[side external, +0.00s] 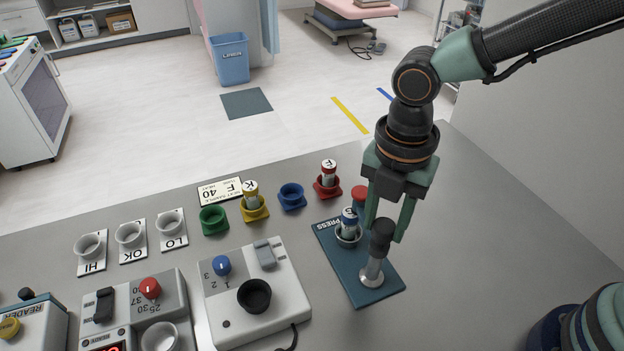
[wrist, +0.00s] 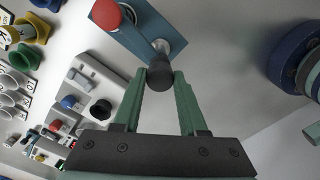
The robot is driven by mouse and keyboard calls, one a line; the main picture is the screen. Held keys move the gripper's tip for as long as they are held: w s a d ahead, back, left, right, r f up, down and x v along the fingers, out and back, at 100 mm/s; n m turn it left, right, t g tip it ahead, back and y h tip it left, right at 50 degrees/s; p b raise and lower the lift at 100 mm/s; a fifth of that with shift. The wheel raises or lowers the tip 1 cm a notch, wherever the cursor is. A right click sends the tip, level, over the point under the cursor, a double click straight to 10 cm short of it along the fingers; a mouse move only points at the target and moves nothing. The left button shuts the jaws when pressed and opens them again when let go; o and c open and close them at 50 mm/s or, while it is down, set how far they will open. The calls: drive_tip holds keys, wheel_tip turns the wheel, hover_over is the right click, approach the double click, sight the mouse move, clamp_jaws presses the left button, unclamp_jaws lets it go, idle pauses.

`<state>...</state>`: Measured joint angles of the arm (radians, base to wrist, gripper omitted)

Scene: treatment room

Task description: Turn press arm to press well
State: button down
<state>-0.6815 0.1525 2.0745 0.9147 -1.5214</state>
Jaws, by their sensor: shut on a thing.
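The press has a dark teal base (side external: 385,290) lettered PRESS. My gripper (side external: 383,228) is shut on this knob from above, one finger on each side, as the wrist view also shows (wrist: 160,79).
Left of the press are coloured holders: red (side external: 327,191) and yellow (side external: 254,213) with vials, blue (side external: 291,198) and green (side external: 213,220) empty. A white device (side external: 255,300) with a black cup stands nearer. The table right of the press is clear.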

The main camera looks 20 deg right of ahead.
drive_tip(key=shift+r+n, duration=0.1)
drive_tip(key=shift+n, duration=0.6)
drive_tip(key=shift+c, duration=2.2)
unclamp_jaws()
wheel_tip(320, 180, up, 12)
